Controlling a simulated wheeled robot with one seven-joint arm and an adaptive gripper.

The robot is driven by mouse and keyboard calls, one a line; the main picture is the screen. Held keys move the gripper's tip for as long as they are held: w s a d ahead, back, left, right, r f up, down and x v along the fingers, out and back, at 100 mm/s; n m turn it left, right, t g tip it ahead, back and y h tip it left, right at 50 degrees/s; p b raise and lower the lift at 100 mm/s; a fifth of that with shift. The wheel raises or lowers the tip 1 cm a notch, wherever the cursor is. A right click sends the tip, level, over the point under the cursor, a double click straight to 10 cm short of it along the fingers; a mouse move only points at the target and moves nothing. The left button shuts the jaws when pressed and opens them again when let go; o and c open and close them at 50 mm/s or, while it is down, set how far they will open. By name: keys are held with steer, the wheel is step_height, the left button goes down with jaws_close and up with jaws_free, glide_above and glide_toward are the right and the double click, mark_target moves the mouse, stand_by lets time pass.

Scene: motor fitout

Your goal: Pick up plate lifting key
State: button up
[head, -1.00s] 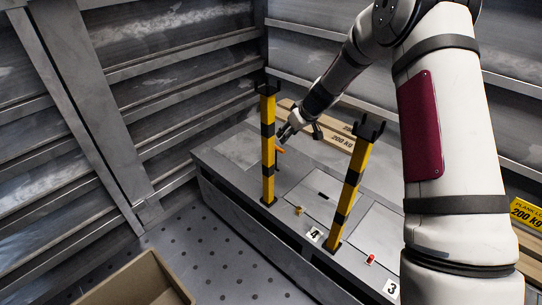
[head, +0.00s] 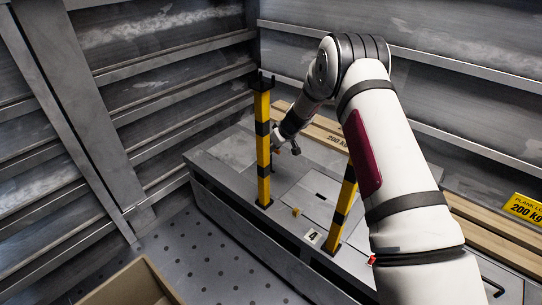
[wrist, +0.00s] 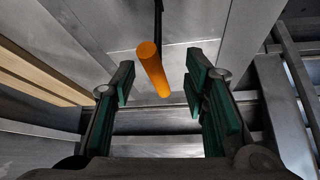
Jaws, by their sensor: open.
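The plate lifting key, with its orange handle (wrist: 152,68) and a thin dark rod, shows in the wrist view. The near end of the handle lies between the two green-padded fingers of my gripper (wrist: 159,88), with a gap on each side. The fingers are open and hold nothing. In the head view my gripper (head: 286,146) is low over the grey bench, just right of the left yellow post; the key is too small there to make out clearly.
Two upright yellow-and-black posts (head: 263,150) (head: 342,212) stand along the bench's front edge. Wooden planks (head: 325,133) lie along the back wall. The grey bench (head: 225,160) has plate covers. A tan box (head: 125,285) is on the floor at lower left.

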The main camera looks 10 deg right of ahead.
steer(key=shift+x, duration=1.4)
jaws_close()
steer(key=shift+r, duration=0.1)
